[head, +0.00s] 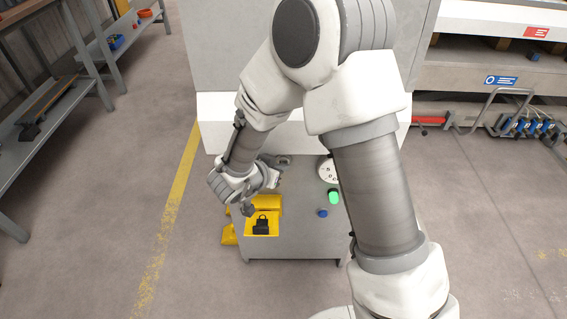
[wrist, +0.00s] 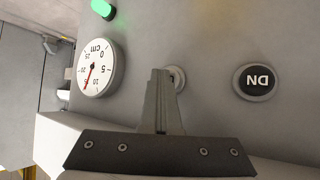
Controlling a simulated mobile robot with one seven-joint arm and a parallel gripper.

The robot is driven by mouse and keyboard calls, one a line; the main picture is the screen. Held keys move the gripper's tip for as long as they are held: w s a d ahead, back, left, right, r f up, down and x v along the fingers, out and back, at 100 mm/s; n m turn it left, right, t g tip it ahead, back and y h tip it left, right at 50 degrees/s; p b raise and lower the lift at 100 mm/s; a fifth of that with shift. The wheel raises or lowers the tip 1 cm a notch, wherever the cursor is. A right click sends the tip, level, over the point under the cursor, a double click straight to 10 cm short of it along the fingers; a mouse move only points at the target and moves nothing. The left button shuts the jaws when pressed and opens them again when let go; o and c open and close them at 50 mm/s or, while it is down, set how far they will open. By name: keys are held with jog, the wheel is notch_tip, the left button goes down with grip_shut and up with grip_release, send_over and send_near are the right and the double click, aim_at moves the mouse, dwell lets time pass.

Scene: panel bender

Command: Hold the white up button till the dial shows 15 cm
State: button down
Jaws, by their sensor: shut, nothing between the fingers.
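My gripper (wrist: 160,75) is shut and empty, its fingertips at the grey panel. Just behind the fingertips is a round button with a pale rim (wrist: 179,78), mostly hidden by them. It sits between the dial and the DN button, where the white up button would be. I cannot tell whether the fingers touch or press it. The dial (wrist: 113,68), marked cm, appears upside down at the left; its red needle points to the bottom numerals, around 15, too small to read exactly. The black DN button (wrist: 255,80) is at right. In the head view my gripper (head: 274,180) is left of the dial (head: 326,171).
A green lamp (head: 333,196) and a blue button (head: 323,213) are on the panel near the dial. Shelving (head: 50,100) stands at the left; the floor between is clear.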

jog(key=shift+s, duration=0.9)
jog(key=s+p, duration=0.1)
jog(key=s, duration=0.4)
jog(key=shift+a, duration=0.1)
dwell(0.9)
